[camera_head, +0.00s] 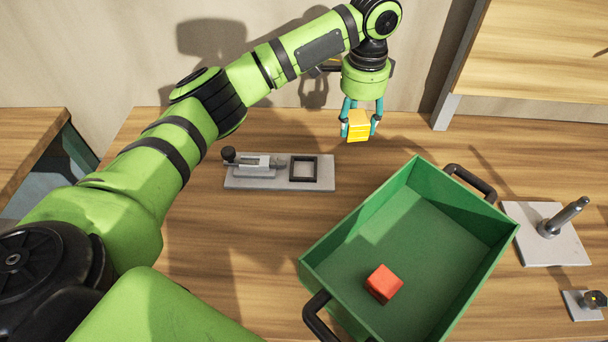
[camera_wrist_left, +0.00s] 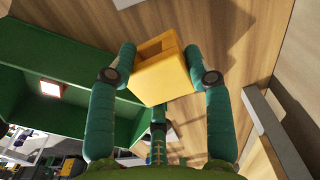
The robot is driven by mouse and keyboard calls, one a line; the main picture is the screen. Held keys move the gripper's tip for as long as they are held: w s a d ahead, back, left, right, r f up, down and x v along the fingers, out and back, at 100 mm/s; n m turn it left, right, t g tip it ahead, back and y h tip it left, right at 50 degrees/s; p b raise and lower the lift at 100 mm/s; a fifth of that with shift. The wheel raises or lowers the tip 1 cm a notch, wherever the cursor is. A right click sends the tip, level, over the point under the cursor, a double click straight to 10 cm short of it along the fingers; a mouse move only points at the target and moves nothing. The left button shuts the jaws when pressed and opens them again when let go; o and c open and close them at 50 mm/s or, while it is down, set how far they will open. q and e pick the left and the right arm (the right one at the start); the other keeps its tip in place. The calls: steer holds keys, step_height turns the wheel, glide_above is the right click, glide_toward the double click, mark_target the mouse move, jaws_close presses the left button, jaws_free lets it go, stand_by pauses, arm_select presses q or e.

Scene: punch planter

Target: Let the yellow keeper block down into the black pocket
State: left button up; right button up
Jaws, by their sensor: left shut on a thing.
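The yellow keeper block (camera_head: 358,127) is held in the air between the teal fingers of my left gripper (camera_head: 360,122). In the left wrist view the yellow block (camera_wrist_left: 162,78) sits between the fingertips of my left gripper (camera_wrist_left: 160,76), with a recess in its far side. The black pocket (camera_head: 305,157) is a square black frame at the right end of a grey plate (camera_head: 240,183) on the table, and it looks empty. My left gripper is above the table, to the right of the pocket and behind it. My right gripper is not seen.
A green crate (camera_head: 405,176) with black handles stands front right, holding a red cube (camera_head: 383,283). A clamp with a black knob (camera_head: 229,154) sits left of the pocket. A plate with a metal lever (camera_head: 565,217) lies far right. A raised wooden shelf (camera_head: 540,80) stands back right.

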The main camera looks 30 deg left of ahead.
arm_select(q)
steer(key=shift+w+d+f+m, duration=0.15)
steer(key=shift+w+f+m, duration=0.15)
steer(key=shift+w+m, duration=0.5)
steer(key=shift+s+a+f, duration=0.15)
steer(key=shift+a, duration=0.05)
steer(key=p, duration=0.3)
glide_above(304, 171)
steer(key=shift+m, duration=0.3)
steer(key=f, duration=0.6)
steer(key=shift+w+d+f, duration=0.1)
steer(key=shift+w+f, duration=0.05)
steer(key=shift+w, duration=0.05)
steer(key=shift+s+f, duration=0.15)
step_height(304, 171, down, 4)
steer(key=shift+r+p, duration=0.1)
steer(key=shift+p, duration=0.45)
steer(key=shift+f, duration=0.2)
steer(key=o, duration=1.4)
steer(key=shift+f, duration=0.15)
